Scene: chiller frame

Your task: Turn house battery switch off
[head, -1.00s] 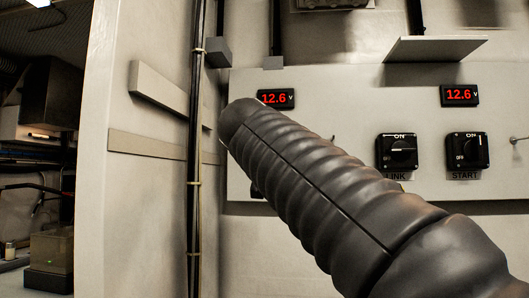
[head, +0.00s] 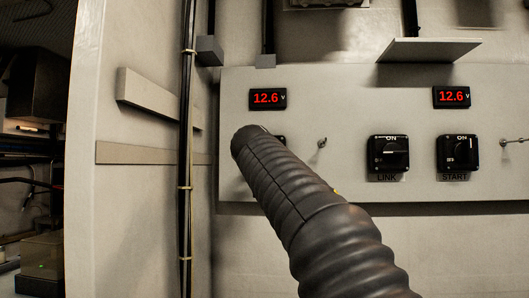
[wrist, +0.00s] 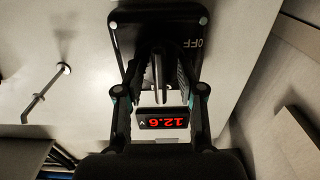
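The house battery switch shows in the wrist view as a black plate (wrist: 125,30) marked OFF on the right, with the picture upside down. Its narrow grey knob (wrist: 157,70) runs along the picture's vertical, with OFF to its side. My gripper (wrist: 158,72) is open, with one finger on each side of the knob. Gaps seem to show between fingers and knob; contact cannot be told. In the head view my arm hides nearly all of this switch (head: 281,140), and my gripper is hidden behind the arm. Its own label is not visible.
The LINK switch (head: 387,156) and START switch (head: 458,153) are to the right on the same panel (head: 330,90). A small toggle (head: 321,143) stands close to my arm. Two 12.6 V displays are above. Black cables (head: 186,170) and a ledge (head: 150,93) are at left.

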